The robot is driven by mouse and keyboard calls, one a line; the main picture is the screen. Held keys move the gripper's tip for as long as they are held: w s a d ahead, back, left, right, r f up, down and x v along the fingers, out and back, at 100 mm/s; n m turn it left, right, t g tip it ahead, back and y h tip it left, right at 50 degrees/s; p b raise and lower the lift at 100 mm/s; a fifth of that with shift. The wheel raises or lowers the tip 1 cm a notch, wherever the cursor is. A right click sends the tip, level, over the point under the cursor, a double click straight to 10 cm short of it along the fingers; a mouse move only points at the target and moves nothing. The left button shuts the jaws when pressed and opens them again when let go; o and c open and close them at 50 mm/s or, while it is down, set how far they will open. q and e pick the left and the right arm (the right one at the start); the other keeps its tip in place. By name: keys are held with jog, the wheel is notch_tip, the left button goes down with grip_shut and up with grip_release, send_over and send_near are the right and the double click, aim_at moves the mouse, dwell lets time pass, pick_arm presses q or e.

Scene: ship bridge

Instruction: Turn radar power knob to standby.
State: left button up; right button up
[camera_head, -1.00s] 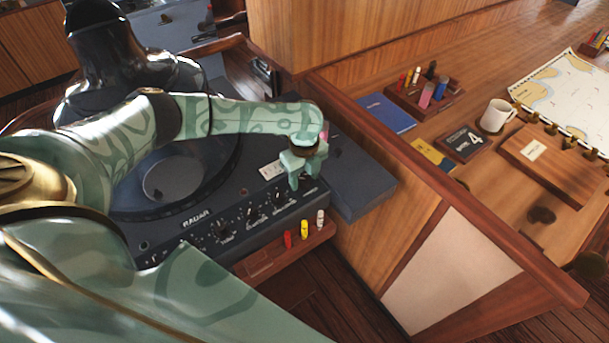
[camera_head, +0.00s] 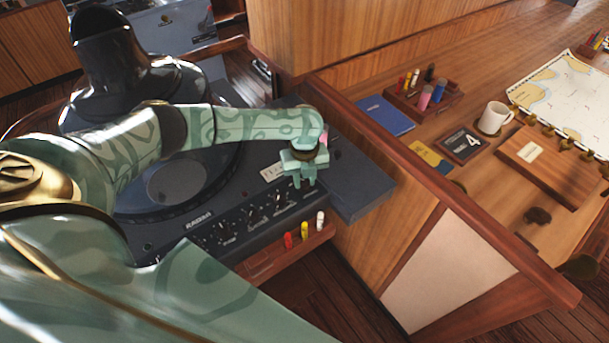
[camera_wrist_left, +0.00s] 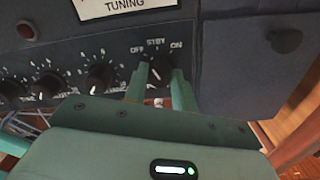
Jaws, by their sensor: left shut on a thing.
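The radar power knob (camera_wrist_left: 161,76) is a dark round knob on the radar console's (camera_head: 150,246) sloping front panel, at the right end of the knob row. OFF, STBY and ON are printed above it in the left wrist view. A pale pointer line shows on it, but I cannot tell its exact setting. My left gripper (camera_head: 304,183) is at the right end of the panel. In the left wrist view, its two green fingers (camera_wrist_left: 160,72) stand on either side of the knob, shut on it. In the head view the gripper hides the knob. My right gripper is not in view.
Several similar knobs (camera_wrist_left: 100,76) sit to the left on the panel. A tuning label (camera_wrist_left: 114,6) is above them. Red, yellow and white markers (camera_head: 304,230) stand on a ledge below. A wooden desk with a mug (camera_head: 494,117) is to the right.

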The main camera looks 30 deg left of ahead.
pick_arm(q)
jog(key=shift+m+p, duration=0.35)
jog(key=shift+m, duration=1.95)
jog(key=o, duration=1)
notch_tip(320, 180, up, 16)
jog(key=shift+r+p, duration=0.2)
jog(key=shift+p, duration=1.05)
